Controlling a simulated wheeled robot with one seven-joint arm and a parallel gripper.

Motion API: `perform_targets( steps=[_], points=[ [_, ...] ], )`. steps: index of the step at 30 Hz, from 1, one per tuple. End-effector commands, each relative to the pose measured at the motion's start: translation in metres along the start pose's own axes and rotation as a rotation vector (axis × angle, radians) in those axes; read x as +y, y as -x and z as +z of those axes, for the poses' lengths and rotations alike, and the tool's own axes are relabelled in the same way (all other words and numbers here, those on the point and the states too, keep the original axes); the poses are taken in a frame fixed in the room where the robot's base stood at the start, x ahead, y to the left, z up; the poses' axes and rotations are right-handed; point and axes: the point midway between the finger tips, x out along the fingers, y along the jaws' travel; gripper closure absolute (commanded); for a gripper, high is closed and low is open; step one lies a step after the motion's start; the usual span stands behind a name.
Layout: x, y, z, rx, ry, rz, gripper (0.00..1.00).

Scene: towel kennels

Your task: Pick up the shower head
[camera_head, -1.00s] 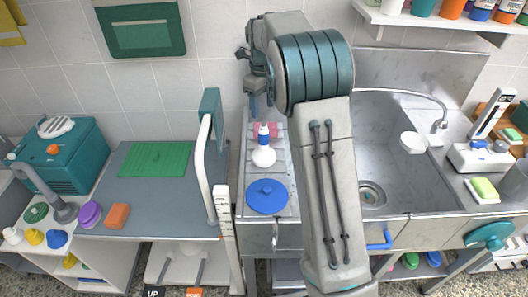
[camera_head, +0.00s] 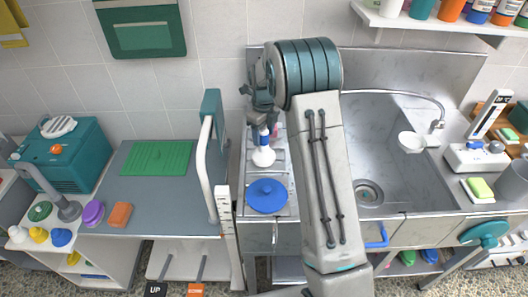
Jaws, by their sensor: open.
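A white, round-faced piece that looks like the shower head (camera_head: 411,142) sits at the right side of the steel sink, near the end of a thin curved grey pipe. My gripper (camera_head: 264,121) is at the left of the sink, well to the left of the shower head. It is open, pointing down above a white bottle with a blue top (camera_head: 263,156). Its fingers overlap the bottle's top in the picture; I cannot tell whether they touch it. My arm hides part of the sink's left side.
The steel sink (camera_head: 385,180) has an empty basin. A blue lid (camera_head: 267,195) lies in front of the bottle. A white scale-like device (camera_head: 478,157) and a yellow-green sponge (camera_head: 480,188) stand right of the sink. A shelf (camera_head: 430,24) with bottles hangs above.

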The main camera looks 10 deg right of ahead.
Motion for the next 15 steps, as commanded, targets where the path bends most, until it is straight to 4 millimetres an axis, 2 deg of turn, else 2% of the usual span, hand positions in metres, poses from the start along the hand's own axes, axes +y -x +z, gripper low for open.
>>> perform_targets(
  steps=[2, 3, 6, 9, 15],
  points=[
    [0.0000, 0.0000, 0.0000, 0.000, 0.000, 0.000, 0.44],
    [0.0000, 0.0001, 0.0000, 0.000, 0.000, 0.000, 0.50],
    [0.0000, 0.0002, 0.0000, 0.000, 0.000, 0.000, 0.78],
    [0.0000, 0.0003, 0.0000, 0.000, 0.000, 0.000, 1.00],
    [-0.0002, 0.0012, 0.0003, -0.001, 0.000, -0.001, 1.00]
  ],
)
